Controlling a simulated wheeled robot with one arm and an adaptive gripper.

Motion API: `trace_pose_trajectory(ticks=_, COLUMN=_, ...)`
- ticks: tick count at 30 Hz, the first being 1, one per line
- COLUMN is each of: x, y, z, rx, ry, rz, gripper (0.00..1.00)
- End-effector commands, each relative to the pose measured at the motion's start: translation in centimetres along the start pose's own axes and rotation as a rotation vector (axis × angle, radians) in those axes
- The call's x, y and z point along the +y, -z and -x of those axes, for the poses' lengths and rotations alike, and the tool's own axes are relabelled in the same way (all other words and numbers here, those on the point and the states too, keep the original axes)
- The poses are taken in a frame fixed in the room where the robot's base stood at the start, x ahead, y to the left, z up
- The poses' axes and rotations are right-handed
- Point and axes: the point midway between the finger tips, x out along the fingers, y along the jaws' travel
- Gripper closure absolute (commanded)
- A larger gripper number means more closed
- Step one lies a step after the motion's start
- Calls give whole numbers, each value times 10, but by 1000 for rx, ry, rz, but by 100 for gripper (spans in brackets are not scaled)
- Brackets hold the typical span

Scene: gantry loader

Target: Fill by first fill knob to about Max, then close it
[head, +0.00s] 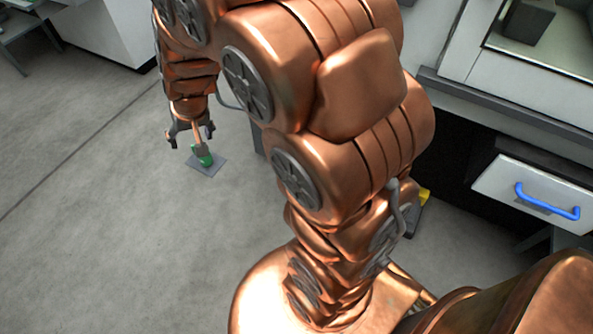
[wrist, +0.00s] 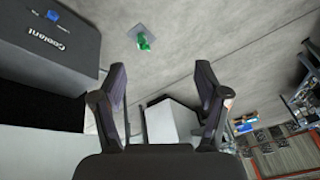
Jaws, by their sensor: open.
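In the wrist view a dark grey box lettered "Coolant" (wrist: 45,45) stands at the upper left. A small blue knob (wrist: 53,15) sits on its face beside tiny lettering that I cannot read. I cannot tell whether it is the first fill knob. My gripper (wrist: 160,68) is open and empty, with its fingers spread wide and apart from the box. It also shows in the head view (head: 190,138), at the left, hanging below my arm. No level scale or Max mark is readable in either view.
A green object (head: 203,155) stands on a grey plate (head: 207,167) near my gripper in the head view. A white drawer (head: 500,186) with a blue handle (head: 547,203) is at the right. A white block (wrist: 172,122) shows between my fingers. Open floor lies left.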

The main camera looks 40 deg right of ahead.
Motion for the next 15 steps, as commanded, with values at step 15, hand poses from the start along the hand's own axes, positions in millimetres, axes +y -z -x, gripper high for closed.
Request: trace_pose_trajectory(ticks=15, x=77, y=111, z=-216, rx=353, ry=-111, rz=-225, gripper=26)
